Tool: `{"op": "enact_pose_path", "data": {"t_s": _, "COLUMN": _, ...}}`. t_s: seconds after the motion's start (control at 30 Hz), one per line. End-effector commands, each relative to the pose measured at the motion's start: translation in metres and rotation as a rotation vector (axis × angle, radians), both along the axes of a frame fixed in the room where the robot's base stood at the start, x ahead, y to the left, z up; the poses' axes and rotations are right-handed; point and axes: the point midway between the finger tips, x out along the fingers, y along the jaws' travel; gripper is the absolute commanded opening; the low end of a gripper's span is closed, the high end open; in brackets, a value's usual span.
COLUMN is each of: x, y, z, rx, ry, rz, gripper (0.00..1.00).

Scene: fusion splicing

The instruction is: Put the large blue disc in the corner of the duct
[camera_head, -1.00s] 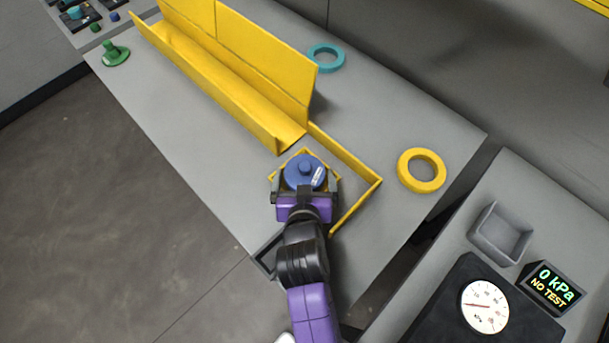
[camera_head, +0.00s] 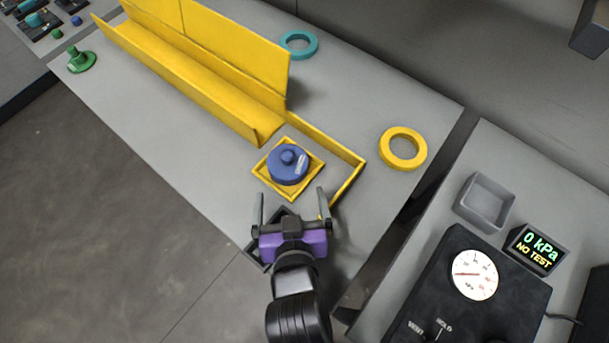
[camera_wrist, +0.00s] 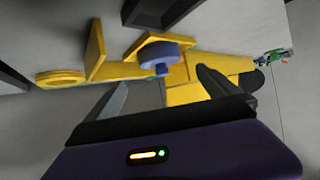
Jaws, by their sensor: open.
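The large blue disc (camera_head: 287,166) has a round knob on top and a white label. It lies in a small square yellow frame (camera_head: 262,197) at the near end of the yellow duct (camera_head: 190,75), beside a yellow L-shaped corner edge (camera_head: 341,147). My gripper (camera_head: 290,193) is open and empty, its two fingers spread just on the near side of the frame, apart from the disc. In the wrist view the blue disc (camera_wrist: 158,52) shows beyond the fingers, with its knob toward me.
A yellow ring (camera_head: 403,131) lies right of the corner edge and a teal ring (camera_head: 284,47) behind the duct. A green knobbed piece (camera_head: 80,62) stands at far left. A dark square frame (camera_head: 254,254) lies under my gripper. A gauge box (camera_head: 445,300) and grey tray (camera_head: 470,211) are at right.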

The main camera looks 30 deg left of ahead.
Motion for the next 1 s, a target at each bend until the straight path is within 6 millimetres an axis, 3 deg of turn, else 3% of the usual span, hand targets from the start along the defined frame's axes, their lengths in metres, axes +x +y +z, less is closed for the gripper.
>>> {"op": "enact_pose_path", "data": {"t_s": 0.27, "x": -0.001, "y": -0.004, "z": -0.001, "rx": 0.0, "ry": 0.001, "rz": -0.004, "gripper": 1.0}}
{"op": "enact_pose_path", "data": {"t_s": 0.37, "x": -0.001, "y": -0.021, "z": -0.006, "rx": 0.005, "ry": 0.003, "rz": -0.025, "gripper": 1.0}}
{"op": "enact_pose_path", "data": {"t_s": 0.47, "x": -0.003, "y": -0.057, "z": -0.014, "rx": 0.022, "ry": 0.006, "rz": -0.068, "gripper": 1.0}}
{"op": "enact_pose_path", "data": {"t_s": 0.67, "x": -0.023, "y": -0.155, "z": -0.018, "rx": 0.07, "ry": -0.017, "rz": -0.211, "gripper": 1.0}}
{"op": "enact_pose_path", "data": {"t_s": 0.83, "x": -0.054, "y": -0.232, "z": -0.002, "rx": 0.097, "ry": -0.061, "rz": -0.352, "gripper": 1.0}}
{"op": "enact_pose_path", "data": {"t_s": 1.0, "x": -0.093, "y": -0.297, "z": 0.029, "rx": 0.102, "ry": -0.122, "rz": -0.501, "gripper": 1.0}}
